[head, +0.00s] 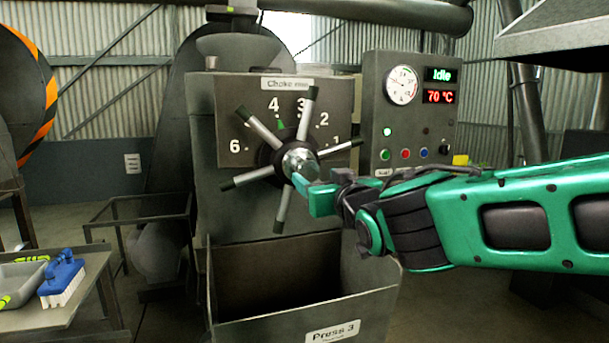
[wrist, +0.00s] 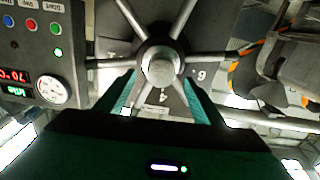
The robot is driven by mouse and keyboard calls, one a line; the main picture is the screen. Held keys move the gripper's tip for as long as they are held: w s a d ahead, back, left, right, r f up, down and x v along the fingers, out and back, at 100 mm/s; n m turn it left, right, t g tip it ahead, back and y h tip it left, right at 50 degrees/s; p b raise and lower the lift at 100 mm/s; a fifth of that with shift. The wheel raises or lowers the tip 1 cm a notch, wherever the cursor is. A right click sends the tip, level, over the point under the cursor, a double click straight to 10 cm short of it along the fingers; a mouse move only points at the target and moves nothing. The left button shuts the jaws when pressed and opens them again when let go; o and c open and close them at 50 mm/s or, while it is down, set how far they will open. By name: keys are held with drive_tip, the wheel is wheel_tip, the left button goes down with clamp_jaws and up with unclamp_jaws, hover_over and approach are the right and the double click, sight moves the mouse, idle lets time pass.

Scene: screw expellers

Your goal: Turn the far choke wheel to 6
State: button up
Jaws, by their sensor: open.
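A spoked choke wheel (head: 268,132) with dark-tipped grey bars and a round metal hub stands on the front of Press 3. The dial plate (head: 230,110) behind it shows 6, 4, 3, 2 and 1. A small green pointer sits just below the 4. My gripper (head: 306,190) is open in front of the wheel, close to the hub. In the wrist view, the hub (wrist: 161,67) appears between and beyond the two teal fingers (wrist: 161,92), with spokes spreading around it. No bar is clearly held; I cannot tell whether the fingers touch the wheel.
A control panel (head: 412,120) right of the wheel reads Idle and 70 °C; it is at the left in the wrist view (wrist: 30,50). An open bin (head: 300,308) labelled Press 3 is below. A table (head: 75,310) with a blue brush (head: 62,278) stands at left.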

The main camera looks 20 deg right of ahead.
sight(308, 173)
drive_tip(key=w, duration=0.8)
drive_tip(key=shift+w+a, duration=0.1)
drive_tip(key=shift+a, duration=0.1)
drive_tip(key=c, duration=1.5)
drive_tip(key=shift+a, duration=0.1)
